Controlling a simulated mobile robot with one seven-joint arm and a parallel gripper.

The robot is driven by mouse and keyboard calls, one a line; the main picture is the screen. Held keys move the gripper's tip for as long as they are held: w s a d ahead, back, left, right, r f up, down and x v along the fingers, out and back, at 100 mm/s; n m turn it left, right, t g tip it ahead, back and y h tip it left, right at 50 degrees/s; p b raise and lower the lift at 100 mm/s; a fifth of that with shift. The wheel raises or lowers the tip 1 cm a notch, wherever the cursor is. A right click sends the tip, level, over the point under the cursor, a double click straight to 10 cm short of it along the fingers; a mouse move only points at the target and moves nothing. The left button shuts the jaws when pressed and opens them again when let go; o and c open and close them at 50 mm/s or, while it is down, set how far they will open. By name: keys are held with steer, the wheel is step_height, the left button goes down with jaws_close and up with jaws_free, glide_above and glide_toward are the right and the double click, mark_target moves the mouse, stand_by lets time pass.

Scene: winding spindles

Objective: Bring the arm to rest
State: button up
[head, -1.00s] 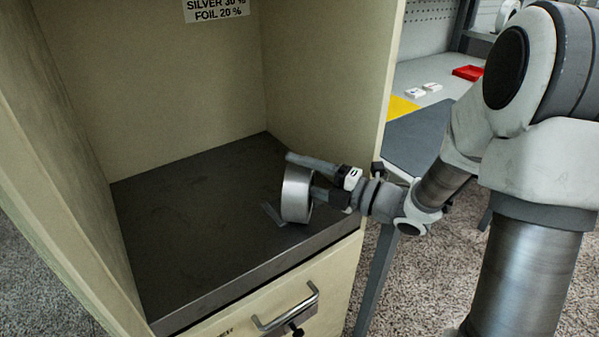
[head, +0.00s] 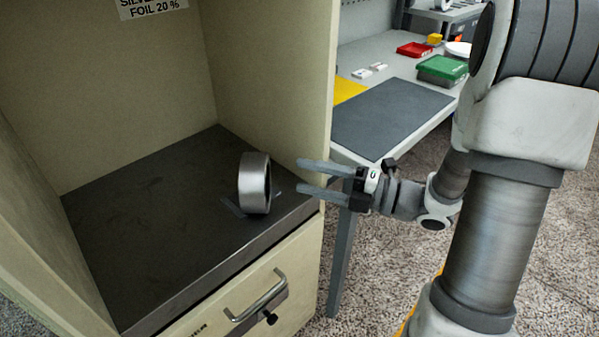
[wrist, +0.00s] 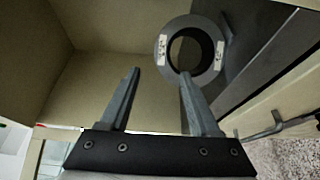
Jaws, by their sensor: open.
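My gripper (head: 318,178) is open and empty. In the head view it is outside the cabinet's right front edge, with its fingers pointing left. A silver ring-shaped roll (head: 254,183) stands on its rim on the dark cabinet shelf (head: 150,225), near the front right. There is a clear gap between the fingertips and the roll. In the wrist view the open fingers (wrist: 155,88) point toward the roll (wrist: 214,45), which shows its round hole and two small white labels. My arm reaches in from the right.
The cabinet's right wall (head: 285,80) stands close to my fingers. Below the shelf is a drawer with a metal handle (head: 258,298). Behind is a grey workbench with a dark mat (head: 390,118), a red tray (head: 414,50) and a green box (head: 442,69).

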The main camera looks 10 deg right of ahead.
steer(key=shift+w, duration=0.1)
stand_by(0.3)
steer(key=w+r+m+t+h+p, duration=0.1)
steer(key=w+r+m+t+h, duration=0.2)
steer(key=w+r+m+h, duration=0.4)
steer(key=s+d+r+m+t+h+p, duration=0.1)
steer(key=s+d+r+m+h, duration=0.2)
steer(key=m+h, duration=0.35)
steer(key=s+f+m+g+h, duration=0.25)
steer(key=s+m+g, duration=0.55)
steer(key=s+m, duration=1.1)
step_height(320, 180, up, 21)
steer(key=s+n+p, duration=0.1)
steer(key=n+p, duration=0.1)
steer(key=p, duration=1.9)
steer(key=shift+s+a+r+n+y, duration=0.2)
steer(key=shift+a+n+y, duration=0.1)
steer(key=shift+n, duration=0.05)
